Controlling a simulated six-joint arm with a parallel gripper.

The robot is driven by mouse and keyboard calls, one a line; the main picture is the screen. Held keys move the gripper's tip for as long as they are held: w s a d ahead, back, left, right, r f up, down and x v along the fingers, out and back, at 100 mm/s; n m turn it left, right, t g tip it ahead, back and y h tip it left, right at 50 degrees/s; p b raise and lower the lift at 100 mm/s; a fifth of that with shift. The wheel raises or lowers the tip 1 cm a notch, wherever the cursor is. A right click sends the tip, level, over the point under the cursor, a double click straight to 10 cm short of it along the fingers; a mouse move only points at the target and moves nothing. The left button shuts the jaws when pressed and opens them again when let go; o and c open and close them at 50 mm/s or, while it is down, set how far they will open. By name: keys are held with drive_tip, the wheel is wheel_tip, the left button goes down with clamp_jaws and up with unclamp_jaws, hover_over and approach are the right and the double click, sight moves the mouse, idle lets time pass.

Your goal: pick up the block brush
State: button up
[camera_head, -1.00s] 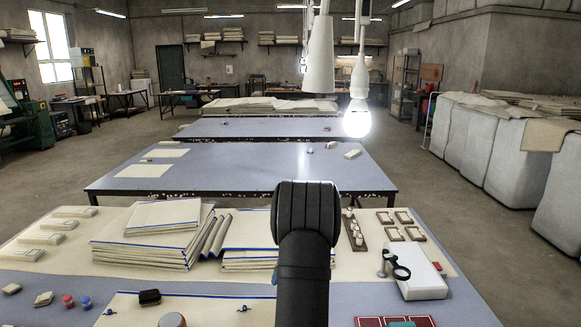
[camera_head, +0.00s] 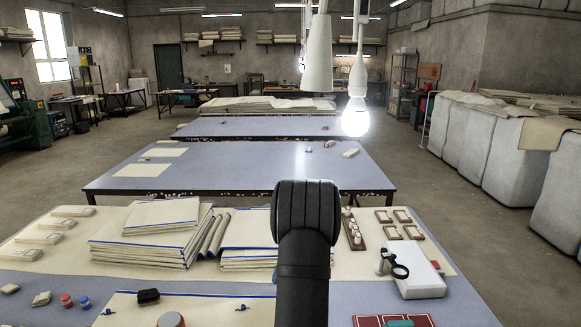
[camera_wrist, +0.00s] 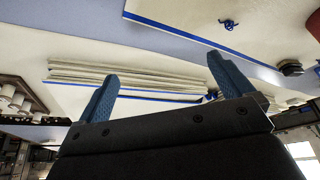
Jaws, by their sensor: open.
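A small black block (camera_head: 148,296), which looks like the block brush, lies on the blue-edged cream cloth at the front left of the table in the head view. A dark object at the right edge of the wrist view (camera_wrist: 290,68) is probably the same brush. My gripper (camera_wrist: 162,66) shows in the wrist view with its two blue fingers wide apart and nothing between them. It is well to the side of the brush, not touching it. In the head view my dark arm hides the fingers.
Stacks of folded cloth (camera_head: 150,240) stand behind the brush. A blue clip (camera_head: 243,308) and a round jar (camera_head: 171,320) are on or near the front cloth. Red and blue spools (camera_head: 66,300) sit at left. A white box (camera_head: 417,272) stands at right. A lit bulb hangs above.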

drive_tip(key=c, duration=0.5)
drive_tip(key=shift+o, duration=0.2)
drive_tip(key=s+d+m+h, duration=0.1)
drive_tip(key=s+d+m, duration=0.3)
drive_tip(key=d, duration=0.6)
drive_tip(key=s+d+r+m+h, duration=0.1)
drive_tip(key=s+d+m+h, duration=0.15)
drive_tip(key=d, duration=0.75)
drive_tip(key=s+d+m, duration=0.4)
drive_tip(key=d+m, duration=0.1)
drive_tip(key=d, duration=0.5)
drive_tip(key=s+d+r+m+g+h, duration=0.3)
drive_tip(key=s+d+m, duration=0.9)
drive_tip(key=s+d, duration=1.2)
drive_tip(key=shift+h, duration=0.35)
drive_tip(key=x, duration=0.3)
drive_tip(key=a+x, duration=0.1)
drive_tip(key=x, duration=0.7)
drive_tip(key=shift+s+a+f, duration=0.2)
drive_tip(key=shift+s+f, duration=0.15)
drive_tip(key=shift+f, duration=0.2)
drive_tip(key=shift+w+x, duration=0.15)
drive_tip(key=shift+x, duration=1.4)
drive_tip(key=shift+w+x, duration=0.15)
drive_tip(key=shift+x, duration=1.4)
drive_tip(key=shift+d+f, duration=0.15)
drive_tip(key=shift+f, duration=0.05)
drive_tip(key=shift+c, duration=0.4)
